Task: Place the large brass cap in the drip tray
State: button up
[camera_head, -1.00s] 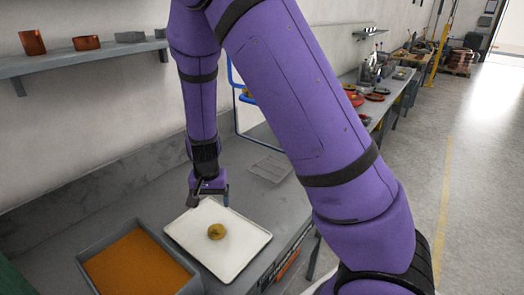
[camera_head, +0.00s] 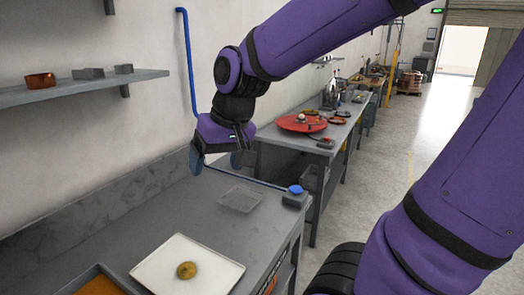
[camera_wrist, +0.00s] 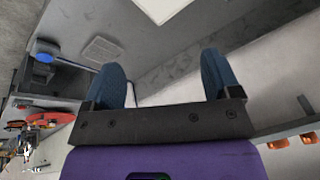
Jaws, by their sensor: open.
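A round brass cap (camera_head: 187,270) lies on a shallow white tray (camera_head: 222,272), inside its rim, at the bottom of the head view. The white tray looks like the drip tray. A corner of it shows at the top of the wrist view (camera_wrist: 160,6), where the cap is out of frame. My gripper (camera_head: 217,163) is above the bench, beyond the tray and well apart from it. Its two blue fingers are spread, with nothing between them in the wrist view (camera_wrist: 163,75).
A grey bin (camera_head: 95,272) with an orange inside stands left of the tray. A flat grate (camera_head: 240,199) and a blue-topped box (camera_head: 295,197) lie toward the bench's far end. A wall shelf (camera_head: 85,84) holds small parts. Bare bench lies between tray and grate.

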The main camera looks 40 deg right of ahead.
jog(key=s+d+r+n+t+h, duration=0.1)
jog(key=s+r, duration=0.3)
jog(key=s, duration=0.6)
jog(key=shift+d+r+n+t+h, duration=0.3)
jog(key=shift+d+t+h, duration=0.1)
jog(key=shift+d, duration=0.4)
